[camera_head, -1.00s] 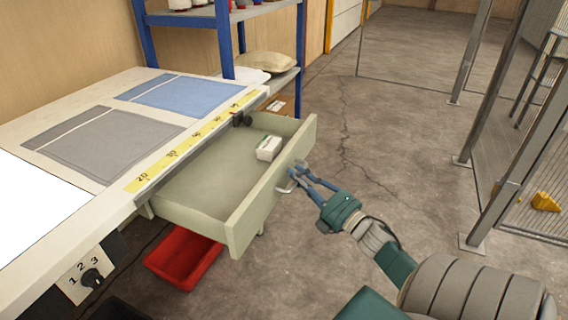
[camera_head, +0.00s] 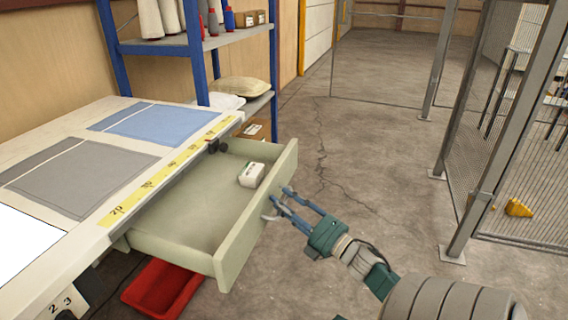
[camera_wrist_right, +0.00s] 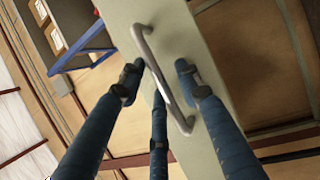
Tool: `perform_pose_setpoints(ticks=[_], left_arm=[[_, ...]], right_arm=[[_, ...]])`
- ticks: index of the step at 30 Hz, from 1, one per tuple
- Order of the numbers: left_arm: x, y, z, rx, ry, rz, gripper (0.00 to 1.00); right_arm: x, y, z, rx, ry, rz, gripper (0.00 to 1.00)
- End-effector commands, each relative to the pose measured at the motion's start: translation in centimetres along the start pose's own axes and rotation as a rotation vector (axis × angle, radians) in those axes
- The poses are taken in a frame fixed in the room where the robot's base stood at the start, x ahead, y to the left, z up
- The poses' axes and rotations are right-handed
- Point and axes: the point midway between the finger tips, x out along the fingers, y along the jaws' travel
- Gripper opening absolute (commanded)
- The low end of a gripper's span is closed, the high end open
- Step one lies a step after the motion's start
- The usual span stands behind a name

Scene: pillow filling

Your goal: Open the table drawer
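The table drawer (camera_head: 190,248) is pale green and stands pulled well out from under the worktable (camera_head: 95,225). A small white box (camera_head: 251,175) lies inside it. The metal handle (camera_wrist_right: 163,75) on the drawer front shows close up in the right wrist view; in the head view it is partly hidden by the fingers. My right gripper (camera_head: 278,195) is at the drawer front with its blue fingers spread apart. In the wrist view, the handle lies between the open fingers, with gaps visible beside it. My left gripper is out of view.
A red bin (camera_head: 160,290) sits on the floor under the drawer. Blue-framed shelves (camera_head: 190,45) with spools and a pillow (camera_head: 240,87) stand behind the table. A mesh fence (camera_head: 480,150) stands at the right. The floor beyond the drawer is clear.

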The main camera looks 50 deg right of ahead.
Motion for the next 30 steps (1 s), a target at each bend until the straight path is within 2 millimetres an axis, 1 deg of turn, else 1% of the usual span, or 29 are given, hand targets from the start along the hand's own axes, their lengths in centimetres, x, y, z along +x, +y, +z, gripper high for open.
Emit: perform_pose_setpoints(ticks=[4, 7, 11, 15, 18, 21, 25, 30], left_arm=[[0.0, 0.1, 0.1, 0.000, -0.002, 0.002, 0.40], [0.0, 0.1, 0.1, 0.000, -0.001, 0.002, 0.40], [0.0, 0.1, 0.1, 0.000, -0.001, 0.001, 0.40], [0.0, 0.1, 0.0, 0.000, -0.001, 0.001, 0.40], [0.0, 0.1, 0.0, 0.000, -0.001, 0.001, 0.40], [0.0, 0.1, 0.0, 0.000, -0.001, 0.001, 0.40], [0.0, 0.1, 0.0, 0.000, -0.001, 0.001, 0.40], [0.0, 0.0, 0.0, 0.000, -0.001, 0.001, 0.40]], right_arm=[[-0.4, 0.0, 0.1, 0.000, -0.002, 0.000, 0.34], [-1.7, -0.1, 0.1, 0.001, -0.002, -0.002, 0.34], [-4.3, -0.1, 0.0, 0.001, -0.003, -0.003, 0.34], [-7.4, -0.1, 0.1, 0.000, -0.003, -0.004, 0.34], [-9.3, -0.1, 0.0, 0.000, -0.003, -0.003, 0.34], [-10.7, -0.1, 0.0, 0.001, -0.002, -0.003, 0.34], [-11.7, -0.1, 0.0, -0.001, -0.001, -0.001, 0.34], [-12.1, 0.0, 0.0, 0.000, 0.000, 0.000, 0.34]])
